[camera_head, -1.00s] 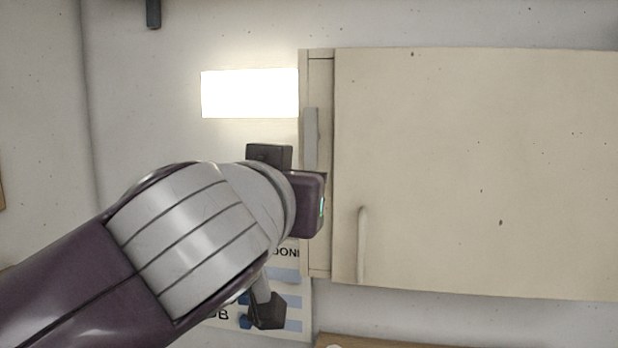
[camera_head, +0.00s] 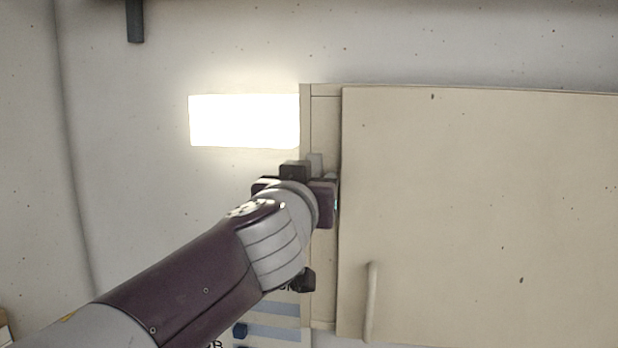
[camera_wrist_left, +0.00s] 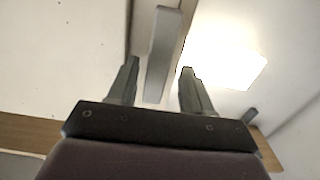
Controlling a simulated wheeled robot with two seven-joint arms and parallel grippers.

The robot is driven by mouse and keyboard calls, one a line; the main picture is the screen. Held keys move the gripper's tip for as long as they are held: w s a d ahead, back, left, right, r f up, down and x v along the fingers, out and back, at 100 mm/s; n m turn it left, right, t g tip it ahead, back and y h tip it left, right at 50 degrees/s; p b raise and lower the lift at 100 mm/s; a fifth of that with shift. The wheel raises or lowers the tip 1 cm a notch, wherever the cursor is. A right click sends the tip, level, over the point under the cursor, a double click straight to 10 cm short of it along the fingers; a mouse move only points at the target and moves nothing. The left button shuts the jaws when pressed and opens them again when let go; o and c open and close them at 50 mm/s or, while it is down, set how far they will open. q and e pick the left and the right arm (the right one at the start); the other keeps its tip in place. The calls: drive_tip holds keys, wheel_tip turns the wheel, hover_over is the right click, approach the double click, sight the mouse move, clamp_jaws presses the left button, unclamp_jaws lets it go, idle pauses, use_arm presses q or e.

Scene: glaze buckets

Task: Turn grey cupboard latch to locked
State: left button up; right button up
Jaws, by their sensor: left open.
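The grey latch (camera_head: 315,160) is a flat bar on the left frame of the cream cupboard (camera_head: 470,200). In the head view only its upper end shows above my left gripper, which hides the rest. In the left wrist view the latch (camera_wrist_left: 164,50) runs lengthwise between the two fingers of my left gripper (camera_wrist_left: 160,68). The fingers are open, one on each side of the bar, with visible gaps. I cannot tell how deep the bar reaches between them. My right gripper is not in view.
The cupboard door has an upright handle (camera_head: 371,300) low at its left side. A bright white panel (camera_head: 244,121) is on the wall left of the cupboard. A partly hidden poster (camera_head: 275,318) is below my arm.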

use_arm(q)
drive_tip(key=shift+s+d+r, duration=0.15)
drive_tip(key=shift+s, duration=0.3)
drive_tip(key=c, duration=0.6)
drive_tip(key=shift+s, duration=0.1)
clamp_jaws()
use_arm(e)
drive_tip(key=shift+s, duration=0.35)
use_arm(q)
drive_tip(key=shift+m, duration=0.3)
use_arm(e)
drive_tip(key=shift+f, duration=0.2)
use_arm(q)
drive_tip(key=shift+s+d+f+m+b, duration=0.2)
drive_tip(key=shift+m+b, duration=0.6)
drive_tip(key=shift+m, duration=2.1)
drive_tip(key=shift+w+d+f+m+b, duration=0.2)
drive_tip(key=shift+m+b, duration=0.55)
drive_tip(key=shift+m, duration=2.15)
drive_tip(key=shift+s+d+f+m+b, duration=0.1)
drive_tip(key=shift+d+f+m+b, duration=0.45)
drive_tip(key=shift+m, duration=2.35)
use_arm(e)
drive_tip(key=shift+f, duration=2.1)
use_arm(q)
drive_tip(key=shift+a+r, duration=0.15)
drive_tip(key=shift+a, duration=0.1)
